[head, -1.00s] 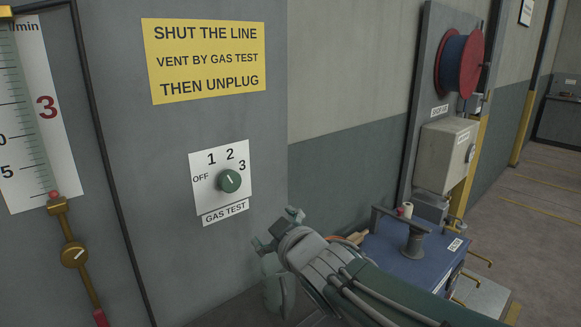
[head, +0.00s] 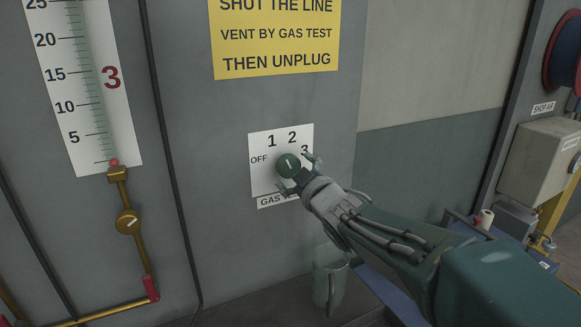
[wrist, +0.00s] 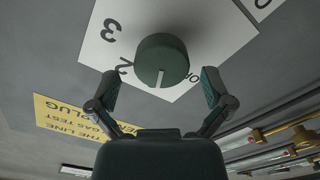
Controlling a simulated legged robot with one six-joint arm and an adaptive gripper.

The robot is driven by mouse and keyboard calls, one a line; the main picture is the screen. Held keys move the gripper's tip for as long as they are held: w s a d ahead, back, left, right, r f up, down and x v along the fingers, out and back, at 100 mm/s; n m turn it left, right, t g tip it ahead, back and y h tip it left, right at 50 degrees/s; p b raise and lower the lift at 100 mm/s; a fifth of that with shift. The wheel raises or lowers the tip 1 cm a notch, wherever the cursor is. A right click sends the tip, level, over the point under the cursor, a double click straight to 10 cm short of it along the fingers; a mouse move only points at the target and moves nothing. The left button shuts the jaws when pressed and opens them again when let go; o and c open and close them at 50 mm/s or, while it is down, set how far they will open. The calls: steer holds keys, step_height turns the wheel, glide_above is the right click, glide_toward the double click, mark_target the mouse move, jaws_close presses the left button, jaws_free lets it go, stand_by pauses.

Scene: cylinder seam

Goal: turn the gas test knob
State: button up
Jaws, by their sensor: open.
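The gas test knob (head: 288,165) is a round green knob on a white dial plate (head: 262,183) marked OFF, 1, 2 and 3. Its pale pointer line tilts a little left of straight up, towards the gap between 1 and 2. My gripper (head: 299,174) is open in front of the knob, its fingers at the knob's right and lower sides in the head view. In the wrist view the knob (wrist: 162,56) lies ahead between the spread fingers, with clear gaps on both sides. My gripper partly hides the 3 and the GAS TEST label.
A yellow sign (head: 276,38) is above the dial. Left of it is a gauge (head: 88,90) with a red marker at the bottom, over brass piping with a valve (head: 129,222). A grey-green cylinder (head: 328,278) stands below. A blue cart and a beige box (head: 540,160) are at right.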

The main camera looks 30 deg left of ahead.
steer(key=shift+x, duration=1.25)
steer(key=shift+s, duration=0.2)
steer(key=c, duration=1)
steer(key=shift+c, duration=0.2)
steer(key=m, duration=0.4)
steer(key=shift+m, duration=0.4)
steer(key=m, duration=0.5)
steer(key=shift+d+m, duration=0.1)
steer(key=shift+m, duration=0.2)
steer(key=m, duration=0.5)
steer(key=shift+f, duration=0.1)
steer(key=shift+w+m, duration=0.1)
steer(key=shift+m, duration=2.1)
steer(key=shift+f, duration=0.1)
